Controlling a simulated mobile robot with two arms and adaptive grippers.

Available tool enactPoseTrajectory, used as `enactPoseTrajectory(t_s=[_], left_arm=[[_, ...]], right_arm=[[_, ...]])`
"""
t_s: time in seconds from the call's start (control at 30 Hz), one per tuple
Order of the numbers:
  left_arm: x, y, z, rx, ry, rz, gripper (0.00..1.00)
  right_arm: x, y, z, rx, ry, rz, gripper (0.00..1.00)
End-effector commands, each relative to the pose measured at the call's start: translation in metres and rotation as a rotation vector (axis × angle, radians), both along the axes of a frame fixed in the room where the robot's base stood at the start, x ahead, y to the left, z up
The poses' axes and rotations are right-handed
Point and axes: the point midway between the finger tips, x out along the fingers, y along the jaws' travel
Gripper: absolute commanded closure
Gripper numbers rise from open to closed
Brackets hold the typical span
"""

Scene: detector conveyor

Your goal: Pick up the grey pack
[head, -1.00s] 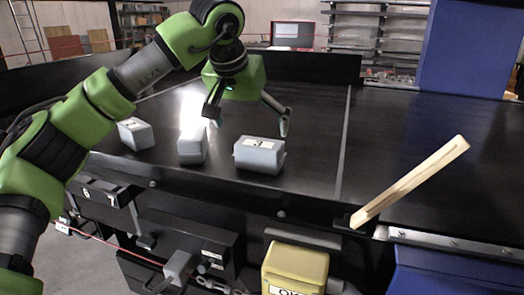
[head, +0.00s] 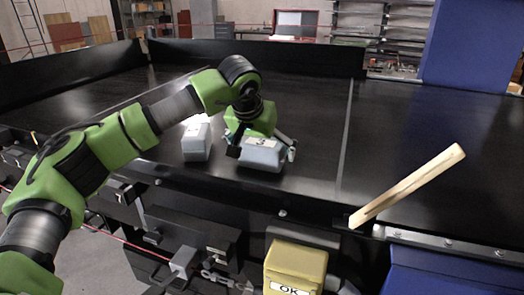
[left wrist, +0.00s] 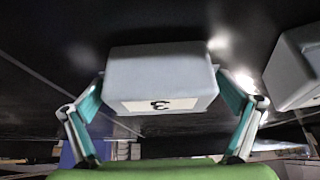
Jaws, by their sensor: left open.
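A grey pack (head: 262,158) with a white label on top lies on the black conveyor. My left gripper (head: 262,150) is open and lowered over it, with one finger at each side. In the left wrist view the same pack (left wrist: 160,75) shows a label marked 3 and sits between the two fingers (left wrist: 162,100). I cannot tell whether the fingers touch it. A second grey pack (head: 196,142) stands just to the left, and its edge also shows at the right of the left wrist view (left wrist: 296,65). My right gripper is not in view.
A wooden bar (head: 410,186) slants up at the conveyor's front edge, right of the packs. A yellow box marked OK (head: 295,268) hangs below the edge. A blue column (head: 475,45) stands at the back right. The belt behind the packs is clear.

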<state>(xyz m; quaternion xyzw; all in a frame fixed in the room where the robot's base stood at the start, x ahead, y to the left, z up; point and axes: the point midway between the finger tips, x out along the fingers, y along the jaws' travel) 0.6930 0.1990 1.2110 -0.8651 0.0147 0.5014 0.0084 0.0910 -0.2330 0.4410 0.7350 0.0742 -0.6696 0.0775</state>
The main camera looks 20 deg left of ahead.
Motion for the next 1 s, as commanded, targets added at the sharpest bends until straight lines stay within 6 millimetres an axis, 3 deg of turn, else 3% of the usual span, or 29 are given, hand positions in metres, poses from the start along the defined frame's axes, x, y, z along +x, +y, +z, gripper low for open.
enactPoseTrajectory(t_s=[0.07,0.2,0.27,0.33,0.37,0.67,0.87,1.0], left_arm=[[0.000,0.000,0.000,0.000,0.000,0.000,0.03],[0.000,0.000,0.000,0.000,0.000,0.000,0.39],[0.000,0.000,0.000,0.000,0.000,0.000,0.52],[0.000,0.000,0.002,-0.001,-0.003,0.000,0.52],[0.000,0.000,0.002,-0.001,-0.003,0.000,0.57],[0.001,-0.001,0.007,-0.001,-0.004,0.000,0.57],[0.001,-0.001,0.031,-0.002,-0.007,0.000,0.57],[-0.018,-0.009,0.055,-0.001,-0.010,-0.004,0.57]], right_arm=[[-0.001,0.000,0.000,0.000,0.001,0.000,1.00],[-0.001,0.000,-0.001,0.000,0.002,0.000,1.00],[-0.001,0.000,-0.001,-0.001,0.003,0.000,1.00],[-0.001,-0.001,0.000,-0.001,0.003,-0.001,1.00],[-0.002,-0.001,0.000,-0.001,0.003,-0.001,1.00],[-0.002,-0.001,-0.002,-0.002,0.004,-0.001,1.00],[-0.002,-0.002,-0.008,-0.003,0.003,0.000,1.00],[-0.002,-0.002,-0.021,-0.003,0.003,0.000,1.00]])
